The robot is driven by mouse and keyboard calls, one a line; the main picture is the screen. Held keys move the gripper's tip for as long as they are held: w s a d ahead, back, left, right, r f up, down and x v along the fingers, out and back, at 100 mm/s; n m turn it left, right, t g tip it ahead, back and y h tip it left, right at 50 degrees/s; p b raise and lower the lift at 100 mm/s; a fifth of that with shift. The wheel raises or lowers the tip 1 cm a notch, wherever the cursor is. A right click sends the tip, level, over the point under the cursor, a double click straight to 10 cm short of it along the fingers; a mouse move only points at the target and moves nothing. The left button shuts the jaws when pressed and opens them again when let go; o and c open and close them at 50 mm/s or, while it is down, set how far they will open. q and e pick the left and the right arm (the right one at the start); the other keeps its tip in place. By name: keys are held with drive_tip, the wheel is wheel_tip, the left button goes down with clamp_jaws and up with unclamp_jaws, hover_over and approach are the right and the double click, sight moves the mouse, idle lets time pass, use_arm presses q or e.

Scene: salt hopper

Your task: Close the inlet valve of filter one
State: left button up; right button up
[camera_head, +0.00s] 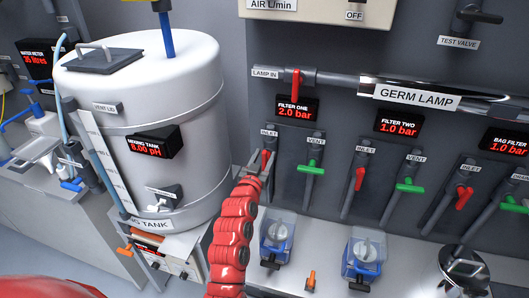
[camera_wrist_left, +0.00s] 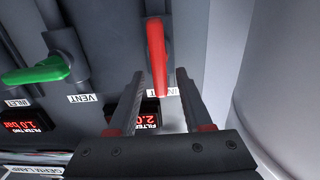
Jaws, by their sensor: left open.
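The inlet valve of filter one has a red handle (camera_head: 266,158) under an INLET label, below the FILTER ONE display (camera_head: 297,107) reading 2.0 bar. My left gripper (camera_head: 258,170) is at this handle and partly hides it. In the left wrist view the red handle (camera_wrist_left: 156,50) runs lengthwise along its pipe. Its end shows between the two open fingers (camera_wrist_left: 159,76), with a gap on each side. I cannot tell exactly how deep the handle sits between the fingers.
A green VENT handle (camera_head: 311,169) is just right of the inlet valve. Filter two has its own red inlet handle (camera_head: 360,178). The mixing tank (camera_head: 145,90) stands close on the left. Blue-based devices (camera_head: 277,240) stand on the ledge below.

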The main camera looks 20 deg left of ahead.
use_arm(q)
drive_tip(key=shift+w, duration=0.4)
clamp_jaws()
